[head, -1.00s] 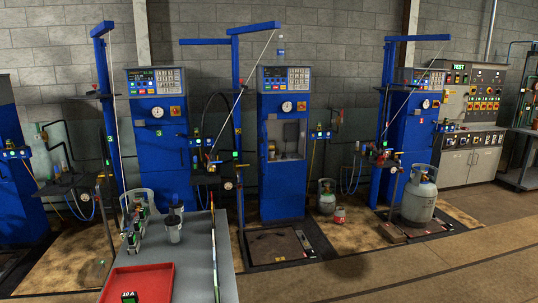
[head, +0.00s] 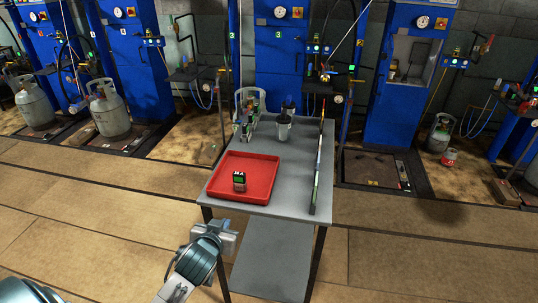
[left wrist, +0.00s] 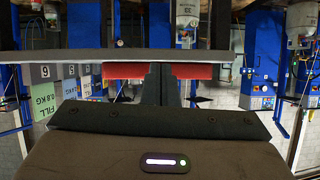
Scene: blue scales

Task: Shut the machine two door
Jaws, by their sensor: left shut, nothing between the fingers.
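A blue machine (head: 385,115) at the right of the head view has an open front compartment (head: 408,70) with fittings visible inside. My left gripper (head: 224,232) is shut and empty in front of the table, well away from the open machine. In the left wrist view its dark fingers (left wrist: 164,84) are together. My right gripper is not in view.
A grey table (head: 270,193) stands between my left gripper and the machines. It holds a red tray (head: 263,166) with a small device (head: 239,181), a dark-topped container (head: 284,128) and a long rod (head: 318,165). Gas cylinders (head: 440,135) stand by the machines. Open floor lies right of the table.

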